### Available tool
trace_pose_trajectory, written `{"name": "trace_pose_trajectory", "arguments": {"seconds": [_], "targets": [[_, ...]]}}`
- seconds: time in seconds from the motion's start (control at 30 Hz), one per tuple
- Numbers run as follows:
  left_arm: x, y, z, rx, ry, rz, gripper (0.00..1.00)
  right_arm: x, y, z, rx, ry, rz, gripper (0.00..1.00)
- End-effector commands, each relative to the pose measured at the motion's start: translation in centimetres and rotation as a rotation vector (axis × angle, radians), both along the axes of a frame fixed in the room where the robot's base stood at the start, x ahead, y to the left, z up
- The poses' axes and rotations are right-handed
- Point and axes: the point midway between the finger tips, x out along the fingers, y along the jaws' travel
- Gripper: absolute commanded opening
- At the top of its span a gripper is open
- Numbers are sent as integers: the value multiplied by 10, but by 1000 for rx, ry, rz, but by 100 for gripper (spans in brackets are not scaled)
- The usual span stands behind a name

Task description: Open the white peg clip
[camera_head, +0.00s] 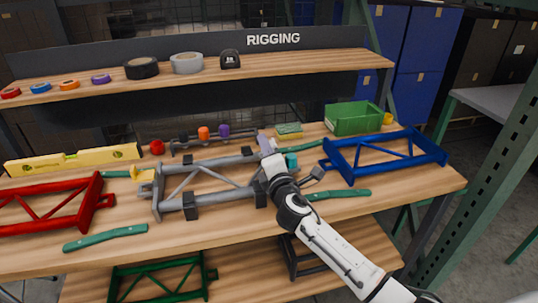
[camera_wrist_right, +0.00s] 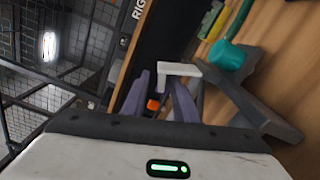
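A white U-shaped piece, which looks like the white peg clip (camera_wrist_right: 180,69), shows in the right wrist view just beyond my right fingertips. In the head view I cannot make it out apart from my gripper. My right gripper (camera_head: 268,150) is over the right end of the grey frame (camera_head: 207,163). In the wrist view its two purple-grey fingers (camera_wrist_right: 160,95) stand apart with a gap between them. The clip lies at the tip of the right-hand finger; I cannot tell if they touch. My left gripper is not in view.
A teal cylinder (camera_wrist_right: 227,55) is close to the clip. A blue frame (camera_head: 383,155) and green bin (camera_head: 353,119) stand to the right, a red frame (camera_head: 50,207) to the left. Teal-handled tools (camera_head: 105,237) lie on the bench. A shelf (camera_head: 300,63) with tape rolls is behind.

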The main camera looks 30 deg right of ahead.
Motion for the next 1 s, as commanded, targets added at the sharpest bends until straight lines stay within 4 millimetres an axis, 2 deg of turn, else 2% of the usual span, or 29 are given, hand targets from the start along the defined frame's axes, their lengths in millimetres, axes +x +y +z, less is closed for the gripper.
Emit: {"name": "trace_pose_trajectory", "arguments": {"seconds": [0.3, 0.5, 0.7, 1.0], "targets": [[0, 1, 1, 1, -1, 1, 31, -56, 14, -1, 2, 2, 1, 27], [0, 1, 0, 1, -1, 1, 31, -85, 20, -1, 0, 1, 0, 27], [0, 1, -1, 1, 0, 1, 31, -95, 23, 0, 0, 0, 0, 27], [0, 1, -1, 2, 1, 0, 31, -95, 23, 0, 0, 0, 0, 27]]}}
